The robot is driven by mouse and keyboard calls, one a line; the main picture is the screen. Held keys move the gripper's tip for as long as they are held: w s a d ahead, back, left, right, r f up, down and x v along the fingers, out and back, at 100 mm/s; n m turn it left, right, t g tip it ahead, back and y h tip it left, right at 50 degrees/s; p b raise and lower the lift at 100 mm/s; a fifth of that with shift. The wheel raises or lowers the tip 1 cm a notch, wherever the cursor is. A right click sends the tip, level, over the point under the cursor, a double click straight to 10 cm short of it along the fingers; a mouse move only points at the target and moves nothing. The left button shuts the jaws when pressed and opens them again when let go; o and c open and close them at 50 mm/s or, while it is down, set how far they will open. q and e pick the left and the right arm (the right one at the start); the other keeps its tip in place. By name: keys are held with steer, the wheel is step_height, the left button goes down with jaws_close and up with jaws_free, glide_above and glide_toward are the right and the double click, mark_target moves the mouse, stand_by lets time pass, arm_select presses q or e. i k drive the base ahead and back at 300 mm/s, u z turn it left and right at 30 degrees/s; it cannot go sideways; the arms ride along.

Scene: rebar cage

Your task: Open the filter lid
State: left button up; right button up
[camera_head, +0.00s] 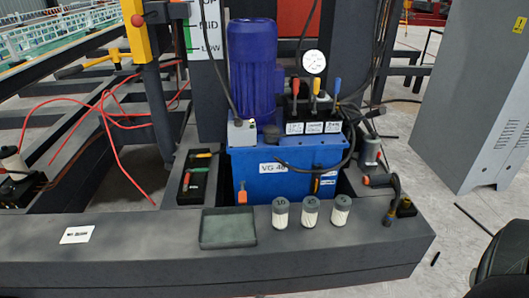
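Three small white cylindrical filters with dark grey tops stand in a row on the dark front beam: a left one (280,213), a middle one (310,212) and a right one (341,211). The left one bears a label that seems to read 10. A grey cylindrical housing (370,152) stands to the right of the blue hydraulic unit (268,170); I cannot tell whether its top is the filter lid. Neither of my grippers shows. A black rounded part at the lower right corner is cut off by the frame.
An empty dark green tray (228,228) lies left of the filters. A black hose fitting (392,200) rises at right. Levers and a gauge (314,62) top the unit. A grey cabinet (475,95) stands right. Red cables (110,120) hang left. The beam's front left is mostly clear.

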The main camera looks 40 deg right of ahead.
mark_target(370, 141)
steer(key=z, duration=1.9)
